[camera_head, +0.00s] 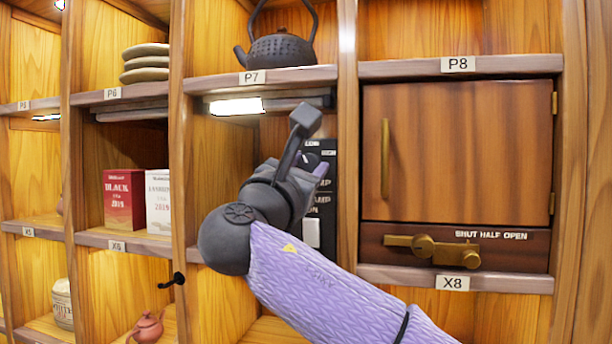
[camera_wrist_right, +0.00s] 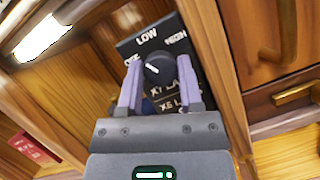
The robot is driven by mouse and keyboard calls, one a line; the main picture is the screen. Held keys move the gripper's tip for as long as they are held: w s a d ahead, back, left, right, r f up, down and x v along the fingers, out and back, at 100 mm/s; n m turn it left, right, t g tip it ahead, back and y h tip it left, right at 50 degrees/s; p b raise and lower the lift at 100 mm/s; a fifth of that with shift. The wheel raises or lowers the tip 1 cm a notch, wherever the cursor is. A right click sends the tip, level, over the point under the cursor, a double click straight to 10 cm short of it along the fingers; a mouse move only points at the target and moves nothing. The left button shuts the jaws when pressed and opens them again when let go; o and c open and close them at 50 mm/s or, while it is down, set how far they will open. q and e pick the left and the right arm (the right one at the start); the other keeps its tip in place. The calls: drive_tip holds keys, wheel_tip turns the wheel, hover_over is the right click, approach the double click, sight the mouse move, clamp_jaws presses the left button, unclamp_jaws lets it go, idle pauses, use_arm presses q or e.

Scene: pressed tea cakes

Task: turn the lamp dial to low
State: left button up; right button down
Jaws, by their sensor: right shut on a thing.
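The lamp dial (camera_head: 308,159) is a round black knob on a dark panel (camera_head: 325,222) in the bay below P7. In the right wrist view the dial (camera_wrist_right: 158,66) sits between the two lilac fingers of my right gripper (camera_wrist_right: 160,74), which is shut on it. Its white mark points to the upper left there. The label LOW (camera_wrist_right: 147,36) is above the dial, with other labels to its left and right, partly hidden or blurred. In the head view my right gripper (camera_head: 310,170) reaches the panel, its wrist covering part of it. My left gripper is not in view.
A strip lamp (camera_head: 236,106) glows under shelf P7. A white switch (camera_head: 312,232) sits lower on the panel. A wooden post (camera_head: 347,200) and the closed cabinet door (camera_head: 455,150) stand right of the panel. A dark teapot (camera_head: 283,48) is above.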

drive_tip(key=m+g+h, duration=0.1)
drive_tip(key=m, duration=0.2)
drive_tip(key=shift+r+h+p, duration=0.1)
drive_tip(key=shift+h+p, duration=0.2)
drive_tip(key=shift+a+m+g+h+p, duration=0.1)
drive_tip(key=shift+m+g+h+p, duration=0.25)
drive_tip(key=shift+m, duration=0.6)
drive_tip(key=shift+m+g+h+p, duration=0.2)
drive_tip(key=shift+m+g, duration=0.25)
drive_tip(key=shift+m, duration=0.8)
drive_tip(key=shift+c, duration=1.3)
unclamp_jaws()
